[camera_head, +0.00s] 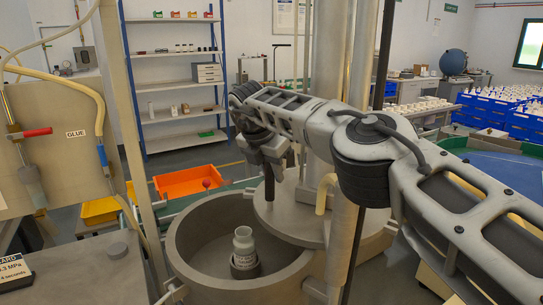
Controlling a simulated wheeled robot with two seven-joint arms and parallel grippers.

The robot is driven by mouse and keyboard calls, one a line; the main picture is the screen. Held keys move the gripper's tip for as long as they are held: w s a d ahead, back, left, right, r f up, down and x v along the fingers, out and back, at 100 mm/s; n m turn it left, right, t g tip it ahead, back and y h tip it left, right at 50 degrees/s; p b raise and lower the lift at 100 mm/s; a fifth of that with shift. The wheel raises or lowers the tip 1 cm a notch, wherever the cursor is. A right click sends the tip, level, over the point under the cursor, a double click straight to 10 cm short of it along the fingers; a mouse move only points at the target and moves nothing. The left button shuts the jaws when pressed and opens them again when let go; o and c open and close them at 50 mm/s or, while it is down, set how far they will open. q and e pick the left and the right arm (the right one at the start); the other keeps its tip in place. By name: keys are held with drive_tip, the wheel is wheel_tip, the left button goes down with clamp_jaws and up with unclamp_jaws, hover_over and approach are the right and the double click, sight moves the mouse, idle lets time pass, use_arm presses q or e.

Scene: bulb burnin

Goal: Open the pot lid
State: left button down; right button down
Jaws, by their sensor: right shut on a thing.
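The pot (184,262) is a round grey vessel at the lower middle, and its mouth is largely uncovered. The flat grey pot lid (285,222) sits swung off to the right, still overlapping the pot's right rim. A dark upright handle (269,188) rises from the lid's left part. My right gripper (269,168) comes in from the right over the lid and is shut on this handle; its fingertips are partly hidden by its own wrist. My left gripper is not in view.
A white bottle (244,247) stands in a dark holder inside the pot. Thick grey columns (357,75) rise behind the lid. An orange bin (192,181) lies behind the pot.

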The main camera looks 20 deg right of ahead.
drive_tip(key=shift+w+d+r+m+p, duration=0.1)
drive_tip(key=shift+w+d+m+p, duration=0.1)
drive_tip(key=shift+d+m, duration=0.4)
drive_tip(key=shift+w+d+r+m+p, duration=0.1)
drive_tip(key=shift+w+d+m+p, duration=0.1)
drive_tip(key=shift+d, duration=0.7)
drive_tip(key=c, duration=1.3)
unclamp_jaws()
drive_tip(key=shift+f, duration=0.15)
drive_tip(key=shift+o, duration=0.2)
drive_tip(key=shift+a, duration=0.1)
